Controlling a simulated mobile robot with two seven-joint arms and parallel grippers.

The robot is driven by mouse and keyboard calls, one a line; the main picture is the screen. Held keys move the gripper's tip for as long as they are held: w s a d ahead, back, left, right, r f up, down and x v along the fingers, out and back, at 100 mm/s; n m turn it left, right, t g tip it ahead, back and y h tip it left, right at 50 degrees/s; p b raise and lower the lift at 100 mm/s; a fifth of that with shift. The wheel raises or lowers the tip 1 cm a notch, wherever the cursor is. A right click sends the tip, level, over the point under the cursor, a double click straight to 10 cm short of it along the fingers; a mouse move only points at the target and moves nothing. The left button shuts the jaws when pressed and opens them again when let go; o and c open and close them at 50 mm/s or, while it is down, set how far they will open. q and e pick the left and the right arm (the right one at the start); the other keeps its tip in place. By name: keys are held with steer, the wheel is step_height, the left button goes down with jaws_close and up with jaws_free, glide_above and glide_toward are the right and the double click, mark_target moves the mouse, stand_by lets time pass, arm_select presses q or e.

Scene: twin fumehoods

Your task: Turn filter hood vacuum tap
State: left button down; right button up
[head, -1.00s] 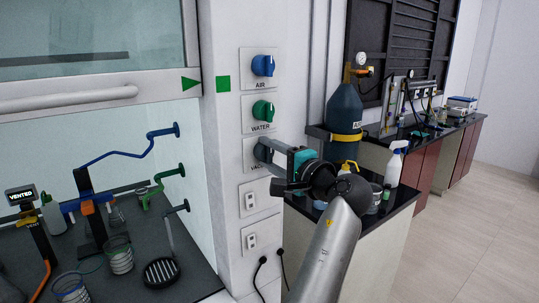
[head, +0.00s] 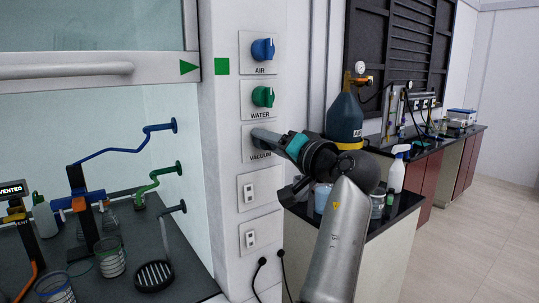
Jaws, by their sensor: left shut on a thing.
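The vacuum tap is on the white post beside the fumehood, on a plate (head: 247,152) labelled VACUUM, below the blue AIR knob (head: 263,49) and green WATER knob (head: 263,97). My left gripper (head: 264,138) reaches in from the right with its fingers against this plate, shut on the vacuum tap. The fingers hide nearly all of the tap, so its angle cannot be seen. My right gripper is not in view.
Two socket plates (head: 249,236) sit below the vacuum plate. The fumehood at left holds beakers (head: 111,263) and coloured pipe fittings. At right, a bench carries a dark gas cylinder (head: 344,117) and a white spray bottle (head: 396,174), close behind my arm.

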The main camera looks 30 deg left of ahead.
arm_select(q)
steer(key=n+b, duration=0.3)
steer(key=n, duration=0.1)
steer(key=shift+f+n, duration=0.1)
steer(key=shift+n, duration=0.2)
steer(key=shift+n+b, duration=1.15)
steer(key=shift+n, duration=0.45)
steer(key=shift+c, duration=1.5)
jaws_free()
